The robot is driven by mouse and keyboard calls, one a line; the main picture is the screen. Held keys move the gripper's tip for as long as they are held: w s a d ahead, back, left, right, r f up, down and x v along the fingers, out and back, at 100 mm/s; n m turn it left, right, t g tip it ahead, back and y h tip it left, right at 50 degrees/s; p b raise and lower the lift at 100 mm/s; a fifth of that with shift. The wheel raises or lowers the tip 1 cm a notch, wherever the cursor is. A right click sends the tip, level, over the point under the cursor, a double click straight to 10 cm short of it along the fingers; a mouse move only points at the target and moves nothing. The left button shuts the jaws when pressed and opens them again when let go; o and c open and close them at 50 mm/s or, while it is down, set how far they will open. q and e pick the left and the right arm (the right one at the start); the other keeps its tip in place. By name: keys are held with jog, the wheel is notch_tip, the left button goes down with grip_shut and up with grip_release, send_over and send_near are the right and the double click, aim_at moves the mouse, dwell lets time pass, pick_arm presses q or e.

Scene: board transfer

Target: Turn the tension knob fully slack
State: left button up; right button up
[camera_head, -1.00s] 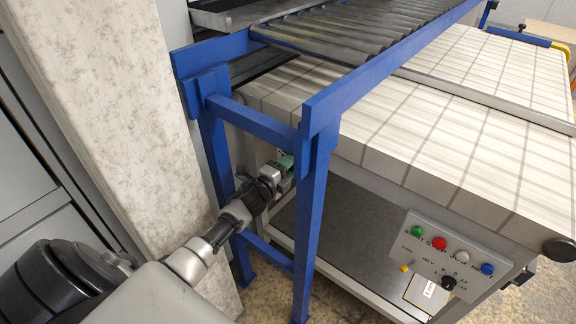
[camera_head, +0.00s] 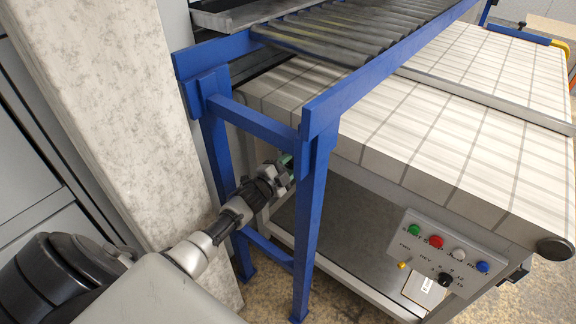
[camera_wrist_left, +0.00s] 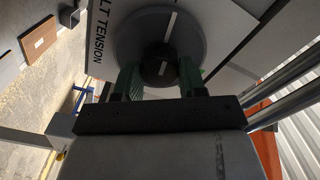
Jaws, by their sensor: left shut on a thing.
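The tension knob (camera_wrist_left: 160,52) is a dark round knob with a white line on a larger grey disc (camera_wrist_left: 128,38), in the left wrist view. The line tilts slightly right of vertical. My left gripper (camera_wrist_left: 158,76) has its green fingers on either side of the knob and is shut on it. The panel (camera_wrist_left: 98,12) around the disc carries lettering ending in "LT TENSION". In the head view my left gripper (camera_head: 287,161) reaches between the blue legs to the conveyor's end; the knob is hidden there. My right gripper is in neither view.
A blue frame (camera_head: 318,190) with rollers (camera_head: 345,35) stands close around my left wrist. The checked belt (camera_head: 470,130) lies to the right. A control box (camera_head: 450,255) with coloured buttons is at lower right.

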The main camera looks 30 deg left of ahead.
pick_arm(q)
jog(key=o, duration=0.9)
jog(key=s, duration=0.7)
jog(key=s+a, duration=0.1)
jog(key=s, duration=0.2)
jog(key=shift+s+p, duration=0.35)
jog(key=shift+s, duration=0.05)
jog(key=shift+d+f, duration=0.1)
jog(key=shift+d, duration=0.05)
